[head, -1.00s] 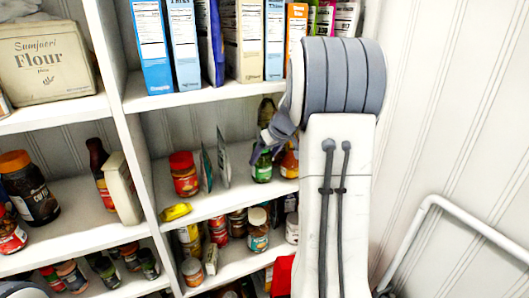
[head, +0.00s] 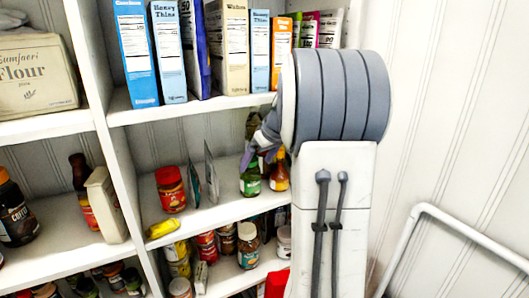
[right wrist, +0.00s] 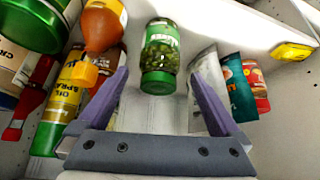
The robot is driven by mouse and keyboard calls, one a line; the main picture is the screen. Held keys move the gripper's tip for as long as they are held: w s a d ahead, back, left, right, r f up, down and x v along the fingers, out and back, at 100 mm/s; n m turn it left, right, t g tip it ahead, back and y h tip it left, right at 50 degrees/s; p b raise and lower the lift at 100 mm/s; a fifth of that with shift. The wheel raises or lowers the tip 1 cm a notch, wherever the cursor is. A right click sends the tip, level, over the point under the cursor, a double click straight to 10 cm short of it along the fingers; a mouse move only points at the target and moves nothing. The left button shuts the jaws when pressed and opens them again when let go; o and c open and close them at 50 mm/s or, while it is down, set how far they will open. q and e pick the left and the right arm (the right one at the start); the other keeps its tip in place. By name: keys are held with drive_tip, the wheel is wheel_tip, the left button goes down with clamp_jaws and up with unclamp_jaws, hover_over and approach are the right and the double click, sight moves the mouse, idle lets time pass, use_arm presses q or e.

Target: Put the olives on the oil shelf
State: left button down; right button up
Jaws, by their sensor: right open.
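The olives jar (right wrist: 160,52) is glass with a green lid and stands on the middle shelf of the right bay. In the right wrist view it appears lid down, between and beyond the fingers of my right gripper (right wrist: 158,80). The fingers are spread, with a gap on both sides of the jar. In the head view the jar (head: 250,182) is just below my right gripper (head: 264,145), partly covered by it. An oil spray can (right wrist: 66,90) and an orange-capped bottle (right wrist: 101,28) stand beside the jar on this shelf. My left gripper is not in view.
Upright packets (head: 207,175) and a red-lidded jar (head: 171,190) share the shelf, left of the olives in the head view. A yellow packet (head: 163,227) lies at its front edge. Boxes (head: 229,45) fill the shelf above. A white rail (head: 455,225) is at right.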

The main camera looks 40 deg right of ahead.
drive_tip(key=b+v, duration=0.1)
drive_tip(key=v, duration=0.7)
drive_tip(key=s+a+f+n+g+y, duration=0.1)
drive_tip(key=a+f, duration=0.2)
drive_tip(key=a, duration=0.7)
drive_tip(key=s+a+f+n+g+y, duration=0.15)
drive_tip(key=a+f, duration=0.25)
drive_tip(key=a, duration=0.5)
drive_tip(key=s+a+f+n+g, duration=0.1)
drive_tip(key=a+f, duration=0.2)
drive_tip(key=a, duration=0.7)
drive_tip(key=s+a+f+n+g, duration=0.1)
drive_tip(key=s+a+f, duration=0.2)
drive_tip(key=s, duration=0.3)
drive_tip(key=s+a+f+n+g, duration=0.1)
drive_tip(key=s+a+f+n, duration=0.1)
drive_tip(key=s, duration=0.4)
drive_tip(key=s+a+f+n+g+h, duration=0.1)
drive_tip(key=s+a+f, duration=0.3)
drive_tip(key=s+a, duration=0.1)
drive_tip(key=shift+s+f, duration=0.35)
drive_tip(key=shift+s, duration=0.55)
drive_tip(key=shift+r, duration=0.1)
